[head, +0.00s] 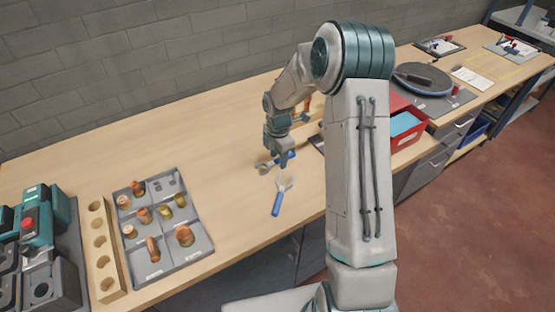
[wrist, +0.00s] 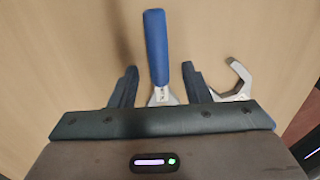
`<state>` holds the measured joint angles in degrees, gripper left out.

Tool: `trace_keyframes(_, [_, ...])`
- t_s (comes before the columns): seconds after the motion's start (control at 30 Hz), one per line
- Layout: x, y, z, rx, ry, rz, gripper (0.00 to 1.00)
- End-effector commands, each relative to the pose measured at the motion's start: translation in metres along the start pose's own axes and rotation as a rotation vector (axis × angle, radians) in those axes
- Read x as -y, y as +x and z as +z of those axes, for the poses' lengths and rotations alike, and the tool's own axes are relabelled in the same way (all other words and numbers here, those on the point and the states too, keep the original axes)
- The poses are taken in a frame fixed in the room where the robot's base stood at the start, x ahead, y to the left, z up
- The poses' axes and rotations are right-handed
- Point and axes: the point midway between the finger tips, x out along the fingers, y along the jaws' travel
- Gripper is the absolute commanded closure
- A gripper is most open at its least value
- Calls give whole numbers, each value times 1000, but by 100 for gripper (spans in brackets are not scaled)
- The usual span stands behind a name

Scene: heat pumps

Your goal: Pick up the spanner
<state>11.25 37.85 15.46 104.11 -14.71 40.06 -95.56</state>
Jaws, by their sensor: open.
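The spanner (head: 264,168), with a grey hook-shaped jaw and a blue handle, lies on the bench below my gripper (head: 277,158). A second blue-handled tool (head: 277,204) with a flared metal head lies nearer my body. In the wrist view this second tool (wrist: 156,48) appears between the fingers.
A grey tray (head: 180,258) of copper and brass fittings, a wooden block with holes (head: 106,262) and a teal machine (head: 38,222) stand left. A red box (head: 408,130) and a dark round plate (head: 424,78) lie right. Bare bench surrounds the two tools on the left.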

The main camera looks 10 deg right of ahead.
Motion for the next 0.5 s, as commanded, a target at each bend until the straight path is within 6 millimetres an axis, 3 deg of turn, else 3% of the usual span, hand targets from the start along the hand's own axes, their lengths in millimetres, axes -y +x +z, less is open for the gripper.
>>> trace_keyframes(0.17, [0,0,0,0,0,1,57])
trace_keyframes(0.33, [0,0,0,0,0,1,100])
trace_keyframes(0.5, [0,0,0,1,0,1,100])
